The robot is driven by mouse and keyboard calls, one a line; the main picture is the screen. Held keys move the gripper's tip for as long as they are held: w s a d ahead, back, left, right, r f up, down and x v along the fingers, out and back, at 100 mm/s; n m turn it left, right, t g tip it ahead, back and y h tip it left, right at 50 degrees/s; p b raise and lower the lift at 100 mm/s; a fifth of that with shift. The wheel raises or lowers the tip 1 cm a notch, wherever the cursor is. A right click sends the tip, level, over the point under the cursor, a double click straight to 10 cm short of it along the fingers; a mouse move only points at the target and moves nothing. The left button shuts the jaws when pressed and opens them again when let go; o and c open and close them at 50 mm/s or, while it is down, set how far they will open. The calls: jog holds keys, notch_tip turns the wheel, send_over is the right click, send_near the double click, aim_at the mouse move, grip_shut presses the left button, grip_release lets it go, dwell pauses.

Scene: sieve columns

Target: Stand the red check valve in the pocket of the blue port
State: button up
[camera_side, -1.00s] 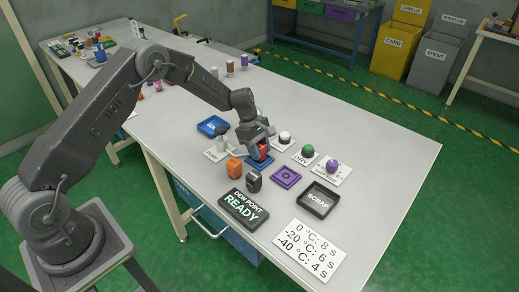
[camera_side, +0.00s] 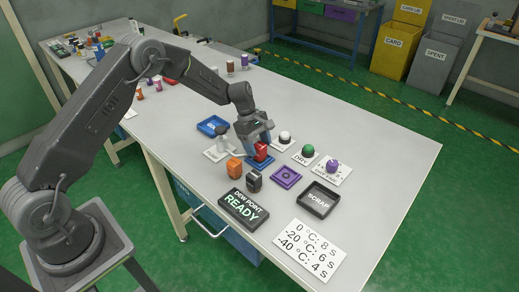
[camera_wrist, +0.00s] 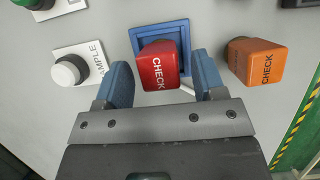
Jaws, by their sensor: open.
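The red check valve (camera_side: 261,152) stands upright in the blue port (camera_side: 271,158). In the wrist view the valve (camera_wrist: 158,68) rises from the port's square pocket, and the blue port (camera_wrist: 176,28) shows around its far side. The valve's foot is hidden, so I cannot tell how deep it sits. My gripper (camera_side: 259,141) is just above and behind the valve in the side view. In the wrist view my gripper (camera_wrist: 161,75) is open, with one blue finger on each side of the valve and a visible gap to it.
An orange check valve (camera_side: 234,168) and a black one (camera_side: 253,182) stand close by. A purple port (camera_side: 286,177), the scrap tray (camera_side: 318,199) and white (camera_side: 285,137), green (camera_side: 307,151) and purple (camera_side: 332,166) buttons are to the right. A blue tray (camera_side: 212,126) lies behind.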

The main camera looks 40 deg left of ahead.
jog(key=v, duration=1)
jog(key=s+d+r+m+t+y, duration=0.1)
jog(key=s+d+r+m, duration=0.25)
jog(key=s+r, duration=0.4)
jog(key=s+d+r+m+t+y, duration=0.1)
jog(key=s+d+r+m, duration=0.1)
jog(key=s+r+m, duration=0.55)
jog(key=s+d+r+m+t+y, duration=0.1)
jog(key=s+m, duration=0.2)
jog(key=s, duration=0.6)
jog(key=s+r+m+t+y, duration=0.1)
jog(key=s+m, duration=0.3)
jog(key=s, duration=0.5)
jog(key=shift+s+d+r+t, duration=0.4)
jog(key=shift+r+t, duration=0.1)
jog(key=shift+t, duration=0.3)
